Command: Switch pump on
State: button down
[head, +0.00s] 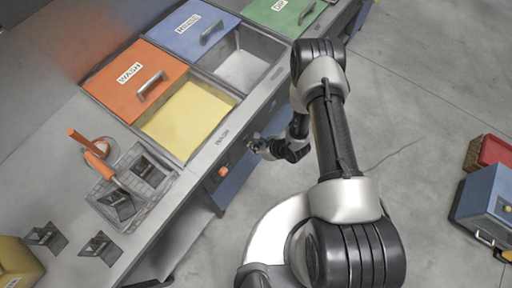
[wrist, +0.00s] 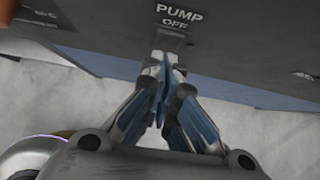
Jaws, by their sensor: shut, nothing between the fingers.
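The pump's label (wrist: 178,13) shows at the top of the wrist view on a grey panel, reading PUMP with OFF beneath it. My gripper (wrist: 163,68) is shut and empty, its fingertips together just below the label. The fingers hide most of what lies under the label, and I cannot tell whether they touch the panel or a switch. In the head view my gripper (head: 254,145) is beside the front panel of the bench, and the switch itself does not show clearly there.
An orange knob (head: 223,171) is on the same front panel. The bench holds a tank with an orange WASH lid (head: 130,77), a blue lid (head: 187,27) and a green lid (head: 280,12). A blue box (head: 487,207) stands on the floor at right. Open floor lies between.

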jog(key=shift+w+a+f, duration=0.1)
jog(key=shift+a+f, duration=0.05)
jog(key=shift+r+p, duration=0.3)
jog(key=shift+r, duration=0.5)
